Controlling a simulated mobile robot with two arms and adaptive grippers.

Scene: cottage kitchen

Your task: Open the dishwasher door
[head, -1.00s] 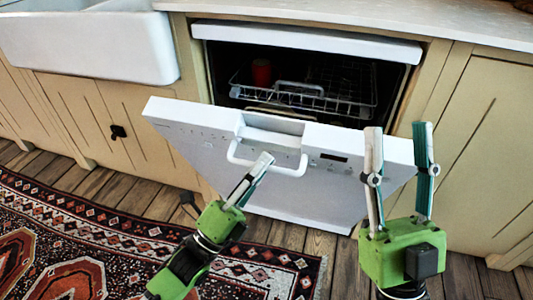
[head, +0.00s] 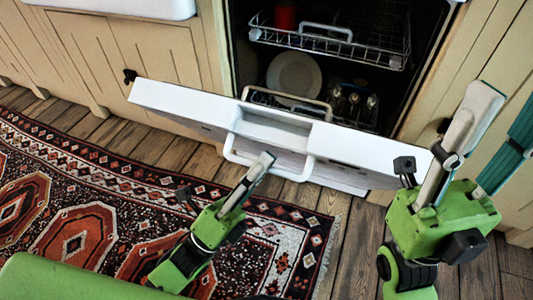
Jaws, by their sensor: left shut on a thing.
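The white dishwasher door (head: 195,106) is tilted well open, its top edge lowered toward me, with a recess and a white loop handle (head: 268,168) on its front. My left gripper (head: 263,160) is shut on the handle; its lower finger is partly hidden. My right gripper (head: 505,115) stands at the right, near the door's right end, its fingers spread apart with nothing between them. Inside the dishwasher, an upper wire rack (head: 385,48) holds a red cup (head: 285,14), and a plate (head: 294,76) shows below.
Cream cabinets (head: 80,50) flank the dishwasher on both sides. A white sink (head: 130,6) is at the top left. A patterned rug (head: 110,205) covers the wooden floor (head: 345,250) at the left. Bare floor lies below the door.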

